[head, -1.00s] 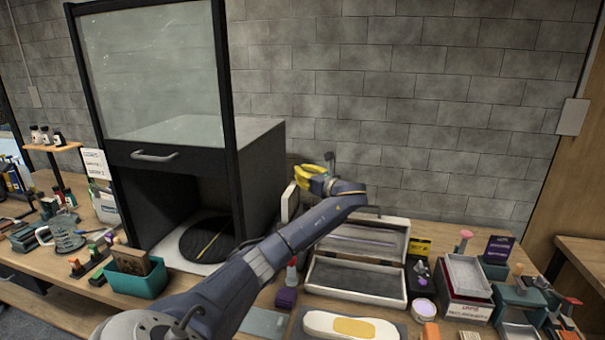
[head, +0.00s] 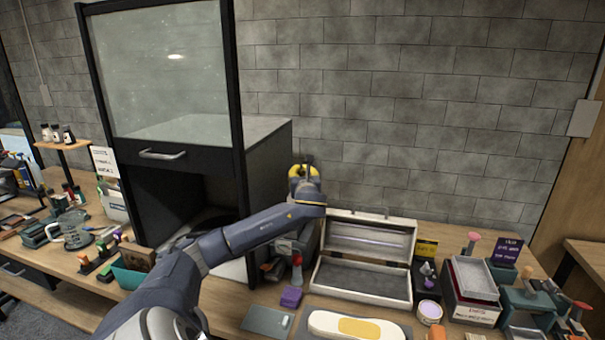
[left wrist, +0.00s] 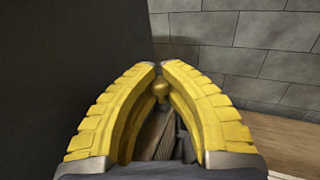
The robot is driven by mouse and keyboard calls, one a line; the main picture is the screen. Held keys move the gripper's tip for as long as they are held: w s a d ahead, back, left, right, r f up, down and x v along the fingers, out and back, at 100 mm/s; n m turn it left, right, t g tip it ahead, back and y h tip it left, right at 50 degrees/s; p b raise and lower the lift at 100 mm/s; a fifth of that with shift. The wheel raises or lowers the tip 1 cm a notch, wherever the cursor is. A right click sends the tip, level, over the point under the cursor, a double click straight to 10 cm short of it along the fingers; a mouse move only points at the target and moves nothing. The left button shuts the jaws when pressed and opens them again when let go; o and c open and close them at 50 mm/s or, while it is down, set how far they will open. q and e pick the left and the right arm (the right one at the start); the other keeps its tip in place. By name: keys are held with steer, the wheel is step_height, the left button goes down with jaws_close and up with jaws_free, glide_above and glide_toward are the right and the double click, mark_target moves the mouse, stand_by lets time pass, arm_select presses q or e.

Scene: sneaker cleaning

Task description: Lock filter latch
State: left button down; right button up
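My left gripper (head: 303,174) has yellow fingers and is beside the right side wall of the black cabinet (head: 266,180), in front of the block wall. In the left wrist view its fingers (left wrist: 160,68) arch together and their tips look shut. A small brass-coloured knob (left wrist: 160,89) shows in the gap between the fingers, with grey and brown shapes below it. I cannot tell whether the fingers touch the knob or whether it is the filter latch. No filter latch can be made out clearly in the head view, where my left arm covers part of the cabinet. My right gripper is out of view.
An open grey case (head: 362,279) stands right of my left arm. A red-tipped bottle (head: 297,272) and a purple block (head: 291,297) are in front of the cabinet. A white and yellow sole-shaped piece (head: 355,326) lies at the front. Trays and small tools crowd the right.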

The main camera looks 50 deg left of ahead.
arm_select(q)
steer(key=shift+r, duration=0.1)
stand_by(0.3)
steer(key=c, duration=1.3)
jaws_free()
steer(key=shift+s, duration=0.1)
steer(key=v, duration=1.2)
